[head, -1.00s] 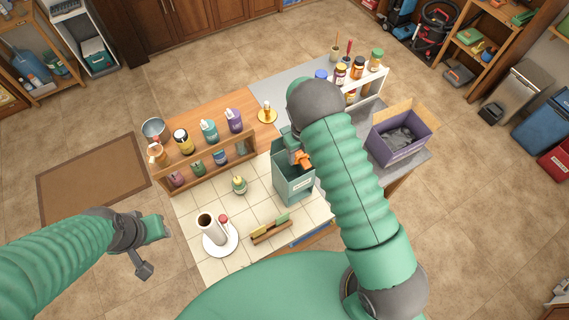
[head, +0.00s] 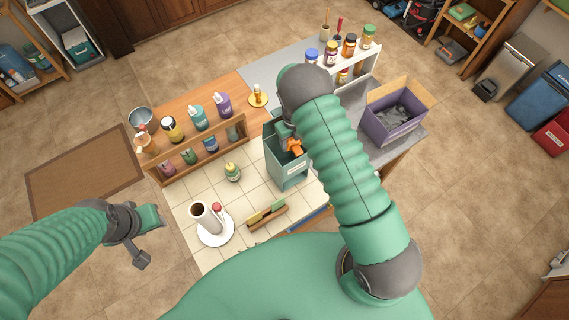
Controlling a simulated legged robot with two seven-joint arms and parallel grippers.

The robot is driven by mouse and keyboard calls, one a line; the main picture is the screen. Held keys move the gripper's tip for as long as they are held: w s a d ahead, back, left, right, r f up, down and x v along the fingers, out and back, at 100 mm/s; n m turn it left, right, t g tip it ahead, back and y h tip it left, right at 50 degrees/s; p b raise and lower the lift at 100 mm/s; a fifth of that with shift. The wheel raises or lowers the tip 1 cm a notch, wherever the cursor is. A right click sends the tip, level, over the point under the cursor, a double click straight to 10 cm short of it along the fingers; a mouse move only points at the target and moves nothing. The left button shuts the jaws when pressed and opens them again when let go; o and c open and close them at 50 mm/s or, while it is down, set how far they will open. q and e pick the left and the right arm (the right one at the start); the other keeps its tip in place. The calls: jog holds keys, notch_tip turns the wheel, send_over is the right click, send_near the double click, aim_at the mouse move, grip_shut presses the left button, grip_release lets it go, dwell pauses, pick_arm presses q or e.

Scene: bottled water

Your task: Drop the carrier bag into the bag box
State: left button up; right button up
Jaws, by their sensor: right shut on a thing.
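A teal box (head: 289,172) with a white label on its front stands on the tiled worktop, open at the top. I take it to be the bag box. My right gripper (head: 292,142) is at its opening, partly hidden by my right arm. It is shut on a small orange thing (head: 296,149), which I take to be the carrier bag. The orange thing is at or just inside the box's mouth; how deep I cannot tell. My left gripper (head: 158,217) is over the floor left of the worktop, away from the box; its jaw opening is unclear.
A purple carton (head: 389,127) with grey contents stands open to the right. A wooden rack (head: 200,163) with several bottles is to the left. A paper roll holder (head: 214,229), a green-topped jar (head: 232,172) and a small wooden holder (head: 267,217) stand on the tiles nearby.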

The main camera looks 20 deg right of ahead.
jog(key=o, duration=0.9)
jog(key=shift+s+d+r, duration=0.1)
jog(key=shift+s, duration=0.05)
jog(key=shift+c, duration=0.2)
jog(key=o, duration=0.5)
jog(key=shift+s+d+r, duration=0.1)
jog(key=shift+s, duration=0.05)
jog(key=shift+o, duration=0.2)
jog(key=shift+a, duration=0.4)
pick_arm(q)
jog(key=shift+s+a+r, duration=0.1)
jog(key=shift+s, duration=0.25)
pick_arm(e)
jog(key=shift+d, duration=0.4)
pick_arm(q)
jog(key=shift+a, duration=0.25)
pick_arm(e)
jog(key=shift+w+a+r, duration=0.1)
jog(key=shift+w+a, duration=0.05)
jog(key=shift+w, duration=0.05)
